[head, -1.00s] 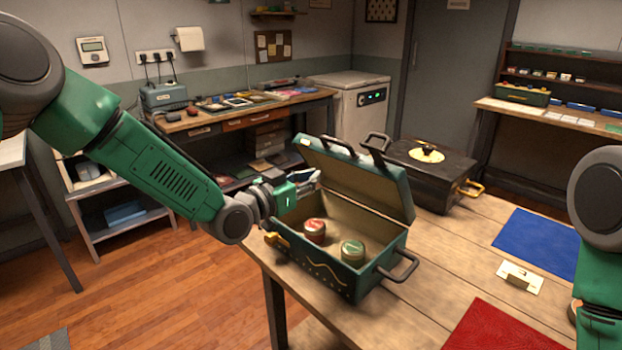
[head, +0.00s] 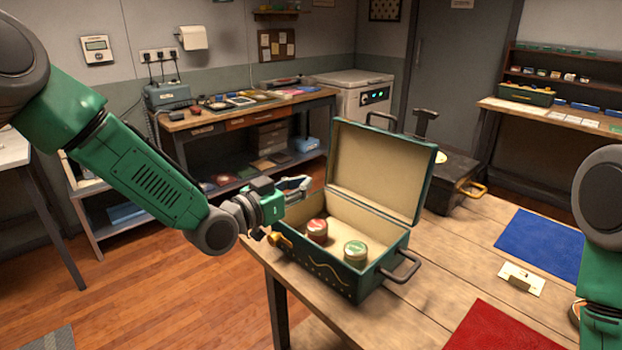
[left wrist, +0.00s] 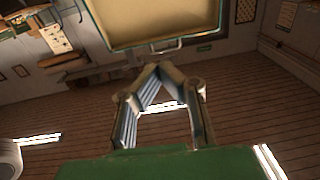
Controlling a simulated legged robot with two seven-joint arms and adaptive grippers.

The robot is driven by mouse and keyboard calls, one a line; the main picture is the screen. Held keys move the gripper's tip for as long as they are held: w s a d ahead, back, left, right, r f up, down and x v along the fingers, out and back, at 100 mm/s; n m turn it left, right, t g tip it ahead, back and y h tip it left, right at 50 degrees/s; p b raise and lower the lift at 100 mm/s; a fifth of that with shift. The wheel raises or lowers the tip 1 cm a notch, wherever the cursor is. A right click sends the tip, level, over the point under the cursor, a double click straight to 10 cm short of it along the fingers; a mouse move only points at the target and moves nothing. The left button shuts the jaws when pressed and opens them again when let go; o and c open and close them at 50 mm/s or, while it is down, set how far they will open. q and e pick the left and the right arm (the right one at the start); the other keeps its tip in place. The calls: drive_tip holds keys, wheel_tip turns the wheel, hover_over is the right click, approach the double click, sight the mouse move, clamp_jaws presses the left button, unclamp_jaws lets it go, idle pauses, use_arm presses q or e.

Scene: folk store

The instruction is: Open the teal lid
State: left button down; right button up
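The teal case (head: 345,280) stands on the wooden table with its teal lid (head: 376,172) swung up and standing steeply open, pale lining facing forward. A red-topped tin (head: 317,231) and a green-topped tin (head: 355,251) stand inside. My left gripper (head: 307,182) is beside the lid's left edge, above the case's left end. In the left wrist view the fingertips (left wrist: 158,66) meet with nothing seen between them, and the lid (left wrist: 150,22) is just beyond them. I cannot tell whether they touch it. My right arm shows at the right edge; its gripper does not.
A black case (head: 452,180) stands behind the lid. A blue mat (head: 540,242), a red mat (head: 500,330) and a small cream plate with a block (head: 521,279) lie to the right. The table between them is clear.

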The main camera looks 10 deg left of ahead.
use_arm(q)
drive_tip(key=p+v, duration=0.1)
drive_tip(key=v, duration=0.6)
drive_tip(key=shift+s, duration=0.2)
drive_tip(key=shift+a, duration=0.15)
